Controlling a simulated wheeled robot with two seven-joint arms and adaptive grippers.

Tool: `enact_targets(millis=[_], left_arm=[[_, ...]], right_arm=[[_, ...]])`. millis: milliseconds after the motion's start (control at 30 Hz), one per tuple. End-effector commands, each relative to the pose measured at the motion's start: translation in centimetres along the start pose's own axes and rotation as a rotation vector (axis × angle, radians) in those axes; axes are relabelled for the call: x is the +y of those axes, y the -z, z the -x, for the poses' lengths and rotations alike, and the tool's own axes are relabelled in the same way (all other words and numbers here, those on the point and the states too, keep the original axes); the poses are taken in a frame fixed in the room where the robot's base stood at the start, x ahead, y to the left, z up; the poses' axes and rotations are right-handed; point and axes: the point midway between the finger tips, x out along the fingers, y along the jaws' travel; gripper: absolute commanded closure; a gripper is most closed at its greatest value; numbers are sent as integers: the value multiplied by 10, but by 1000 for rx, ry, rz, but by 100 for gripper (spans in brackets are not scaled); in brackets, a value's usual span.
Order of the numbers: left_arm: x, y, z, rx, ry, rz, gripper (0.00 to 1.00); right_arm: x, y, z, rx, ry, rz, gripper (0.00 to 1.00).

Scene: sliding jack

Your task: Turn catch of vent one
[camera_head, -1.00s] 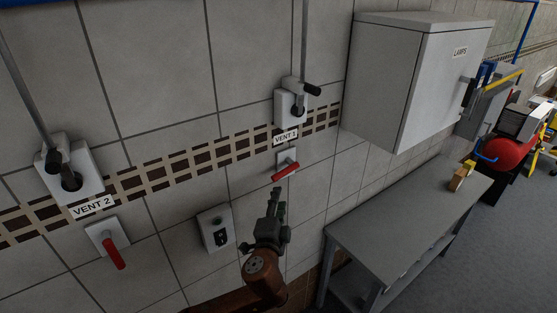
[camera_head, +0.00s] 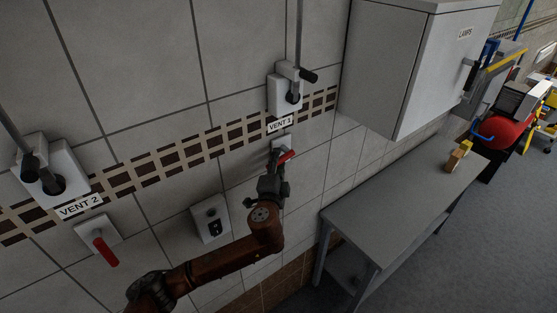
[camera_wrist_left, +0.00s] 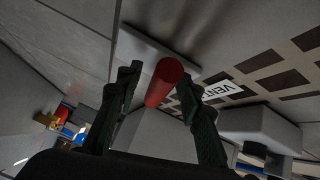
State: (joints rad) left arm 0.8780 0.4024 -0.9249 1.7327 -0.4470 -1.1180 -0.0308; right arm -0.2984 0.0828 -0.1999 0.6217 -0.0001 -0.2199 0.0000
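The catch of vent one is a red handle (camera_head: 287,156) on a white plate, just below the VENT 1 label (camera_head: 280,125). My left gripper (camera_head: 275,168) is at this catch, its arm coming up from the lower left and hiding part of the plate. In the left wrist view the red handle (camera_wrist_left: 166,80) lies between the two fingers of the left gripper (camera_wrist_left: 159,88). The fingers are apart, with a gap on the left; the right finger is close to the handle, and I cannot tell if it touches. My right gripper is not in view.
Above the label is the vent 1 lever box (camera_head: 284,95). To the left are the VENT 2 label (camera_head: 80,206), its red catch (camera_head: 105,250) and a switch box (camera_head: 210,222). A white cabinet (camera_head: 385,75) hangs at right above a grey table (camera_head: 390,215).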

Motion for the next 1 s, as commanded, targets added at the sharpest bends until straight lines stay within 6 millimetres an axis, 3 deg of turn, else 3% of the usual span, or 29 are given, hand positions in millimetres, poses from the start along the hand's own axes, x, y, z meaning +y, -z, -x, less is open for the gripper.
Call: enact_targets(millis=[100,233,533,733,1000], left_arm=[[0,1,-1,2,0,1,66],[1,2,-1,3,-1,1,66],[1,2,-1,3,-1,0,87],[1,2,0,3,-1,0,100],[1,2,-1,3,-1,0,100]], right_arm=[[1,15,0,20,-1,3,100],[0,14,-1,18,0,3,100],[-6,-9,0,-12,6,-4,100],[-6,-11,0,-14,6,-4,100],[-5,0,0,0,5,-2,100]])
